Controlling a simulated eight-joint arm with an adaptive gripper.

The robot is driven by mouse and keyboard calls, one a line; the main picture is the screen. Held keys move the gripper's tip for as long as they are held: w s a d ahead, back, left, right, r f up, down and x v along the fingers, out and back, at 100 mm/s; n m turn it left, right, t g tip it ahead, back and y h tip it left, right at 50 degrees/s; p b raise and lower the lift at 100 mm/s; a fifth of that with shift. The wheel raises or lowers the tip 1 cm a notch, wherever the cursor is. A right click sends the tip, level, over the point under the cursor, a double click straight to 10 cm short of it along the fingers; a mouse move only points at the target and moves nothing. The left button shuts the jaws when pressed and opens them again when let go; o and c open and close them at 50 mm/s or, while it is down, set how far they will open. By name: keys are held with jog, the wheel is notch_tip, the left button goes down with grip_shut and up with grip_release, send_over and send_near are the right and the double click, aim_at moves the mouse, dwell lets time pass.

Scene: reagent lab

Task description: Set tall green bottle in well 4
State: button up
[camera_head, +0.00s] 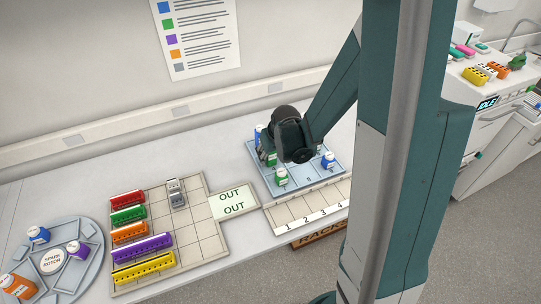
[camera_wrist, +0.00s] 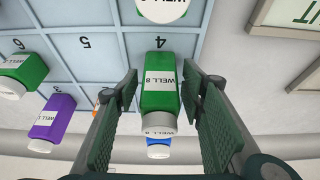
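A green bottle (camera_wrist: 160,90) with a white cap and a label reading "WELL 8" is between the two fingers of my gripper (camera_wrist: 161,82) in the wrist view. Gaps show on both sides, so the fingers look open around it. Another green bottle (camera_wrist: 30,70) is at the left. In the head view, a green bottle (camera_head: 281,178) stands at the blue tray's front left; which view's bottle it matches is unclear. My wrist hides part of the tray (camera_head: 300,183). A "4" marks a blue tray cell (camera_wrist: 161,43); another "4" is on the pale front strip (camera_head: 339,206).
Blue bottles stand on the tray at right (camera_head: 328,161) and back left (camera_head: 259,135). A purple bottle (camera_wrist: 52,116) is at left in the wrist view. A tiled board with coloured racks (camera_head: 143,247) and a round rotor (camera_head: 88,277) lie left; an "OUT" plate (camera_head: 233,201) lies between.

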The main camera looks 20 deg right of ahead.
jog(key=shift+r, duration=0.25)
jog(key=p+v, duration=0.1)
jog(key=v, duration=1)
jog(key=shift+s+r, duration=0.25)
jog(key=shift+r, duration=0.1)
dwell(0.8)
jog(key=shift+r, duration=0.1)
jog(key=s+a+r+t, duration=0.1)
jog(key=s+a+r, duration=0.3)
jog(key=s+r, duration=0.3)
jog(key=s+a+r+t, duration=0.1)
jog(key=s+a+r, duration=0.3)
jog(key=s+r, duration=0.4)
jog(key=shift+s+a+r+t, duration=0.25)
jog(key=shift+s+t, duration=0.15)
jog(key=shift+s, duration=1.9)
